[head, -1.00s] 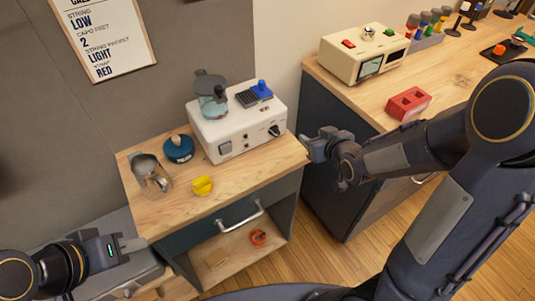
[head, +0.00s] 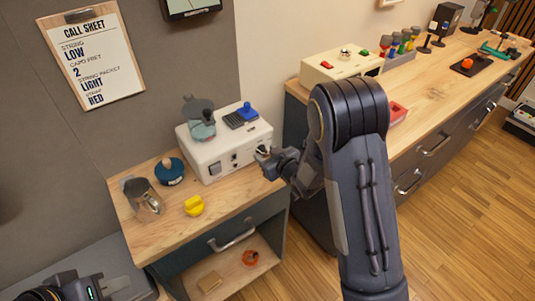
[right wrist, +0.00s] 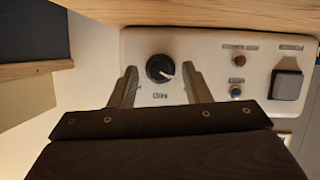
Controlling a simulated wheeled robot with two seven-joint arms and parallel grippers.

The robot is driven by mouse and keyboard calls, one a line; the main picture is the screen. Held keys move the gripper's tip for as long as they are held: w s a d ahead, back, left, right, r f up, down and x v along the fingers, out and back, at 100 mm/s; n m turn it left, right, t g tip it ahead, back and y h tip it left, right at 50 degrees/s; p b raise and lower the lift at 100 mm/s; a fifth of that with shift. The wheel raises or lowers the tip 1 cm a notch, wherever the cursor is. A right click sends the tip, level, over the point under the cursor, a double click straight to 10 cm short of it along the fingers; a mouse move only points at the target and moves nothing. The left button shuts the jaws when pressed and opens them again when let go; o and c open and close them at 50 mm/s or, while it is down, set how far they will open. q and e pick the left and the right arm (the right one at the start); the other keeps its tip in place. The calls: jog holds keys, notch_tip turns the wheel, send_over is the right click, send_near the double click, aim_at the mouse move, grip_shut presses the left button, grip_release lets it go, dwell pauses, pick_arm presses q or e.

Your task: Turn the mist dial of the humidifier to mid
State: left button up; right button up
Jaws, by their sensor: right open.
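The humidifier is a white box (head: 200,155) with a teal-grey tank (head: 200,125) on top, standing on the wooden top of a small cabinet. Its mist dial (right wrist: 160,67), a round black knob with a white pointer, shows in the right wrist view, where the panel appears upside down. The pointer aims to the lower right there. My right gripper (right wrist: 160,66) is open, with one finger on each side of the dial; contact cannot be told. In the head view the right gripper (head: 264,154) hides most of the dial. My left gripper (head: 114,286) is low at the left, partly cut off.
The panel also has a square switch (right wrist: 286,84) and small red (right wrist: 237,62) and blue (right wrist: 235,92) buttons. A metal pitcher (head: 143,196), blue round object (head: 170,171) and yellow object (head: 194,206) stand on the cabinet. A wooden counter (head: 435,92) is at the right.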

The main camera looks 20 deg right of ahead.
grip_shut()
